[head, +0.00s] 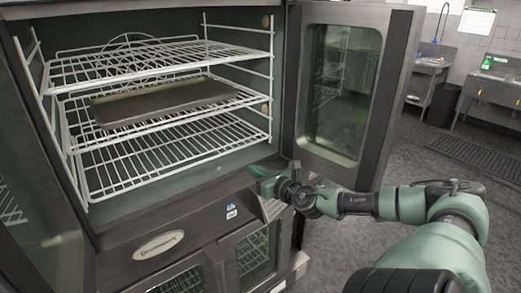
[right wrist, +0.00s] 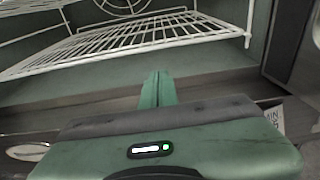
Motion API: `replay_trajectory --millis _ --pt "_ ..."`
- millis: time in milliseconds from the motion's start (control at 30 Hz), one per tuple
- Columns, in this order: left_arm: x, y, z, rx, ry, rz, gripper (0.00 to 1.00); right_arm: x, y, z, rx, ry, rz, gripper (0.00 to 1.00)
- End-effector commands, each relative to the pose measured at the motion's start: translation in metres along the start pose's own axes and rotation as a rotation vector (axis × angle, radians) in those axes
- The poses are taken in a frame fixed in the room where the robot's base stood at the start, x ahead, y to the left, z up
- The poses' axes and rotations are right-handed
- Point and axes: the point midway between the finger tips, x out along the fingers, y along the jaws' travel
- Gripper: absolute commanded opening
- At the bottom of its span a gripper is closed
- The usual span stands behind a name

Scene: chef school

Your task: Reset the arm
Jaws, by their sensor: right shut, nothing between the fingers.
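My right arm reaches in from the right in the head view, with its forearm roughly level. The right gripper (head: 259,172) is at the front lower edge of the open oven (head: 185,215), near the base of the open door. In the right wrist view the green fingers (right wrist: 157,88) are together, with nothing between them. They point toward the oven's opening, below a wire rack (right wrist: 140,40). My left gripper is in neither view.
A dark baking tray (head: 165,101) lies on the middle wire rack. The oven door (head: 343,95) stands open to the right, close to my right gripper. Sinks (head: 495,90) stand at the back right.

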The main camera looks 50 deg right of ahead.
Motion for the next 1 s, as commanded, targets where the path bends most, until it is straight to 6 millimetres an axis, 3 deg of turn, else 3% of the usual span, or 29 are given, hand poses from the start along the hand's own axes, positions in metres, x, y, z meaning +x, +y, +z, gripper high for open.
replay_trajectory --millis 200,533,633,767,900,1000 --pt "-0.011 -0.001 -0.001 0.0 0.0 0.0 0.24 -0.023 0.0 0.0 0.003 0.001 0.001 0.0" --pt "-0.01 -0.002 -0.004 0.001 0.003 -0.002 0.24 -0.027 -0.001 -0.002 0.003 0.001 -0.003 0.0" --pt "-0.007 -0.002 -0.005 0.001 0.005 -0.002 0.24 -0.028 -0.015 -0.017 0.044 0.018 -0.034 0.0" --pt "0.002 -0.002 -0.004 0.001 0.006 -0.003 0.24 -0.038 -0.057 -0.071 0.198 0.073 -0.143 0.0" --pt "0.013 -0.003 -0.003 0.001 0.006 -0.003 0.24 -0.065 -0.107 -0.162 0.452 0.148 -0.312 0.0" --pt "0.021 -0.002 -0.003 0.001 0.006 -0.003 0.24 -0.091 -0.13 -0.232 0.64 0.194 -0.431 0.0"
